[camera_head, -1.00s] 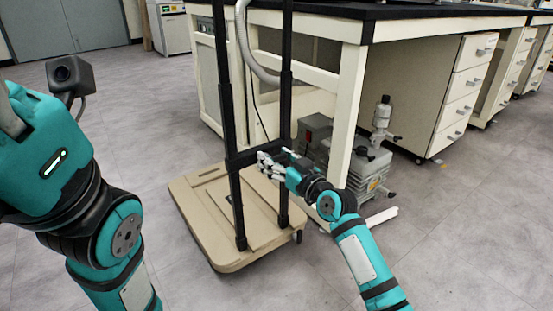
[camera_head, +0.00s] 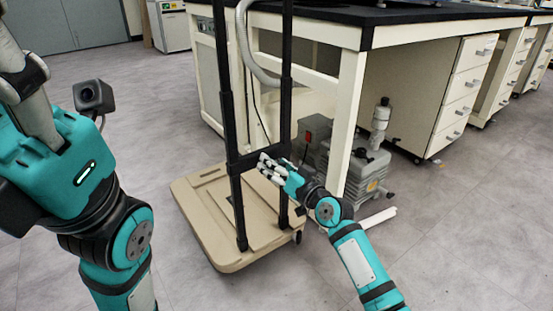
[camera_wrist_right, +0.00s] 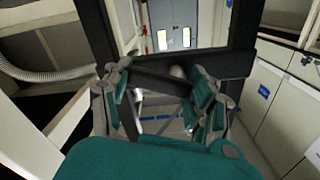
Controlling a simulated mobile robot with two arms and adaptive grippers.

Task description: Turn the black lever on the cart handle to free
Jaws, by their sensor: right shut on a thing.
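The cart's black handle frame (camera_head: 227,118) stands upright on a beige platform (camera_head: 205,222), with a crossbar (camera_head: 243,160) between its posts. My right gripper (camera_head: 265,164) is at the right part of this crossbar. In the right wrist view its two fingers (camera_wrist_right: 160,95) stand on either side of a dark lever-like bar (camera_wrist_right: 158,81), just below the black crossbar (camera_wrist_right: 215,64), and the gripper is shut on it. In the head view the lever is hidden by the fingers. My left arm is at the left; its gripper's fingers are not in view.
A lab bench (camera_head: 340,33) with a white leg (camera_head: 347,120) stands just behind and right of the cart. Grey pump equipment (camera_head: 362,172) sits under it. A grey hose (camera_head: 250,60) hangs behind the handle. Floor (camera_head: 460,240) is clear at the front right.

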